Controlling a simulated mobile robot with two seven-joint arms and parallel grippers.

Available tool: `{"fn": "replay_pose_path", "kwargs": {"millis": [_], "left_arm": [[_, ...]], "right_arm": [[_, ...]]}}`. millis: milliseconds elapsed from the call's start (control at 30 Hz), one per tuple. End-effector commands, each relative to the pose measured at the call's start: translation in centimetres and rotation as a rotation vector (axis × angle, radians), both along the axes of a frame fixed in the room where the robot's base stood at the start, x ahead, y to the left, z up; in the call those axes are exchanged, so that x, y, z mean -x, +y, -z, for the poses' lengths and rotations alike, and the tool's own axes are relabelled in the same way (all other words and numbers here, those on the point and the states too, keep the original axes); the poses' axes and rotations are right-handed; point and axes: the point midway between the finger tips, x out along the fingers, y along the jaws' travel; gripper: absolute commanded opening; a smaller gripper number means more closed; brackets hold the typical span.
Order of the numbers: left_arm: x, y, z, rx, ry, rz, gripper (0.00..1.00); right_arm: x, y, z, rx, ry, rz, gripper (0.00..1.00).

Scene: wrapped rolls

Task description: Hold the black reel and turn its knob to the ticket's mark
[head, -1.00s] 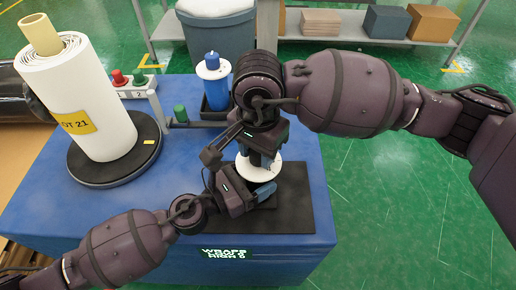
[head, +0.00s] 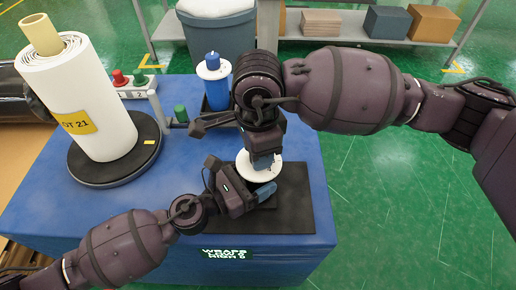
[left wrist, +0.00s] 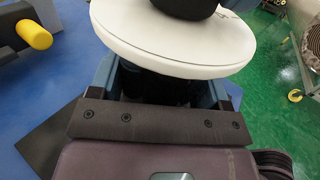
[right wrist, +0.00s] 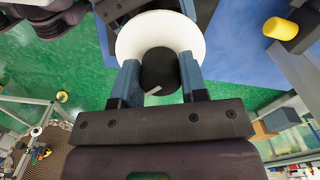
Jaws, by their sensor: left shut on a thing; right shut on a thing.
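The black reel (left wrist: 155,88) stands on a dark mat (head: 300,195) at the table's front right, under a white disc (left wrist: 180,45). A black knob (right wrist: 158,72) with a small white mark sits on the disc. My left gripper (head: 248,182) comes from the front left and is shut on the reel's body below the disc. My right gripper (right wrist: 160,82) is shut on the knob from above, a finger on each side. In the head view the right arm hides the knob. A lit ticket (head: 226,254) on the table's front reads WRAPS, with small lines below, hard to read.
A white roll (head: 85,95) labelled LOT 21 stands tilted on a black turntable (head: 100,172) at left.

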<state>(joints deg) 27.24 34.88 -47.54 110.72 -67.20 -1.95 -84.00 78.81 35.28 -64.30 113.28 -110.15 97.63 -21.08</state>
Motion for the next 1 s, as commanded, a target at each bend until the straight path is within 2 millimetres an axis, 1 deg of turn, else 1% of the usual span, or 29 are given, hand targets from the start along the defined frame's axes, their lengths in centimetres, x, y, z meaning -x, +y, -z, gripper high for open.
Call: {"fn": "replay_pose_path", "kwargs": {"millis": [200,367,900,933,1000], "left_arm": [[-0.01,-0.04,-0.12,0.001,-0.003,0.001,0.29],[-0.01,-0.04,-0.12,0.001,-0.003,0.001,0.29],[-0.01,-0.04,-0.11,0.001,-0.003,0.001,0.29],[0.00,-0.05,-0.11,0.001,-0.003,0.001,0.29],[0.00,-0.05,-0.11,0.001,-0.002,0.001,0.29]], "right_arm": [[-0.03,0.06,-0.11,-0.002,-0.002,0.113,0.16],[-0.05,0.06,-0.11,-0.002,-0.002,0.161,0.16],[-0.07,0.08,-0.13,-0.002,-0.001,0.186,0.16],[-0.07,0.08,-0.13,-0.002,-0.001,0.186,0.44],[-0.07,0.08,-0.12,-0.002,-0.001,0.185,0.55]]}}
